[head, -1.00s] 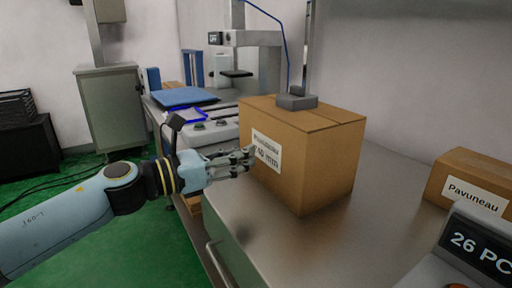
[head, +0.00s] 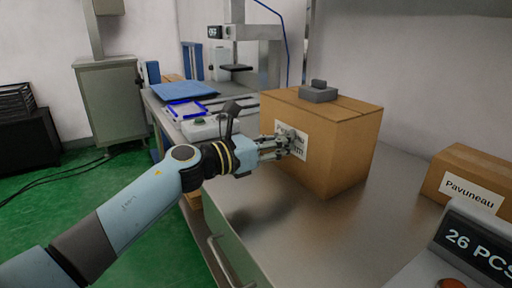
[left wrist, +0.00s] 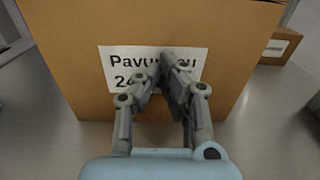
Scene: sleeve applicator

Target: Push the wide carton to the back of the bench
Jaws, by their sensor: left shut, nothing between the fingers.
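The wide carton (head: 345,150) is a large brown box with a white label, standing upright on the metal bench (head: 290,235). A small grey block (head: 318,93) lies on its top. My left gripper (head: 296,143) is shut and empty, its fingertips at the labelled face, partly covering the label. In the left wrist view the carton (left wrist: 235,60) fills most of the picture, and the shut fingers (left wrist: 165,62) overlap the label's middle; they look to be touching the face. My right gripper is not in view.
A smaller carton (head: 465,178) labelled Pavuneau stands at the right by the wall. A display unit (head: 478,250) reading 26 PCS is at the front right. A machine with a column (head: 238,45) and a blue pad (head: 185,91) stand behind at the left. Bare bench lies in front.

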